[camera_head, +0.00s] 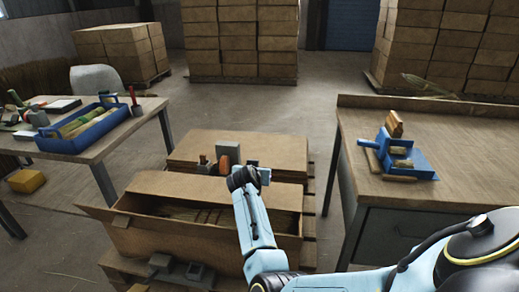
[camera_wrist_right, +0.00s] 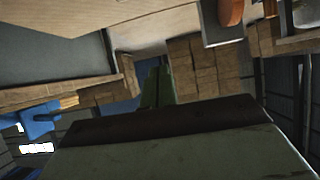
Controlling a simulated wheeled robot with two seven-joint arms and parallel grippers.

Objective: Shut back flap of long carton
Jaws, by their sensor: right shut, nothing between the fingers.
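The long carton (camera_head: 175,238) stands low in front of me with its top open, and straw-coloured brooms (camera_head: 190,213) show inside. Its back flap (camera_head: 190,186) is a brown panel along the far side, raised off the opening; its exact tilt is hard to tell. A left end flap (camera_head: 95,212) sticks outward. My right gripper (camera_head: 258,174) is shut and empty, over the far side of the carton near the back flap. I cannot tell whether it touches. My arm hides part of the flap and opening. My left gripper is out of view.
A closed carton (camera_head: 270,150) sits behind, with a grey block (camera_head: 228,152) and orange item on it. A bench with a blue holder (camera_head: 408,158) is at right; a table with a blue tray (camera_head: 85,130) is at left. Grey blocks (camera_head: 195,271) lie in front.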

